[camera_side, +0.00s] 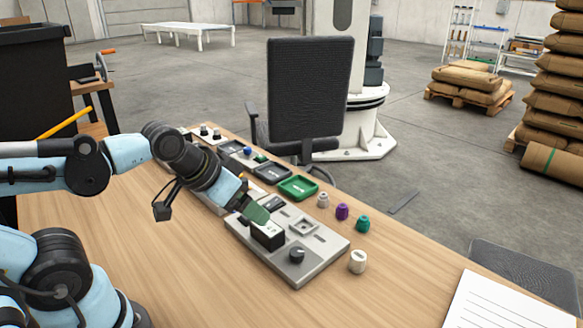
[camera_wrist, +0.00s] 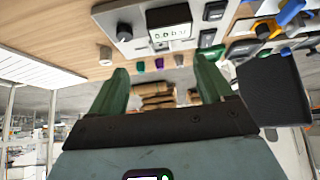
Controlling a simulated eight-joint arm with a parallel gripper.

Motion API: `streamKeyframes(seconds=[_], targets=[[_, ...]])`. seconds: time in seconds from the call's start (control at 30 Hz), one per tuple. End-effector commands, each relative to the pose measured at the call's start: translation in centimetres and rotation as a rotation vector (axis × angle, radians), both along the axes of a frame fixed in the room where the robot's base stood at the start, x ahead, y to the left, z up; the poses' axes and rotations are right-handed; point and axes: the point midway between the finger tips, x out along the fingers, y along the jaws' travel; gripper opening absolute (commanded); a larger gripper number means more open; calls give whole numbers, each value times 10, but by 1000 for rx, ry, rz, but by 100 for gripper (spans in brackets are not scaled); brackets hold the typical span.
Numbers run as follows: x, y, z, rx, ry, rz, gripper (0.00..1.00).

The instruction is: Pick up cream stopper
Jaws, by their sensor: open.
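The cream stopper (camera_side: 357,262) stands upright on the wooden table, just off the near right corner of the grey device. It also shows in the wrist view (camera_wrist: 105,56), at upper left, outside my left finger. My gripper (camera_side: 258,213) is above the grey device, left of the stopper and apart from it. In the wrist view its two green fingers (camera_wrist: 161,66) are spread wide with nothing between them.
Grey, purple (camera_side: 342,212) and teal (camera_side: 363,224) stoppers stand in a row along the far table edge. The grey device (camera_side: 310,268) has a black knob (camera_side: 297,255) and display. A green tray (camera_side: 298,187) lies behind it. Paper (camera_side: 510,300) lies at right; wood between is clear.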

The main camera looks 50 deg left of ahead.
Motion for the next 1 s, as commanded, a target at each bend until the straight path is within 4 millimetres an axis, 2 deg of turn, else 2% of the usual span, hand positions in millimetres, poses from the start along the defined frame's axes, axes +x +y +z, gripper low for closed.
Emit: streamKeyframes(seconds=[0.03,0.1,0.4,0.53,0.77,1.0], targets=[[0,0,0,-1,-1,3,72],[0,0,0,-1,-1,2,64],[1,0,0,-6,2,5,64],[7,-6,0,-87,18,62,64],[38,-34,-3,-484,126,344,64],[77,-67,-11,-921,323,671,64]])
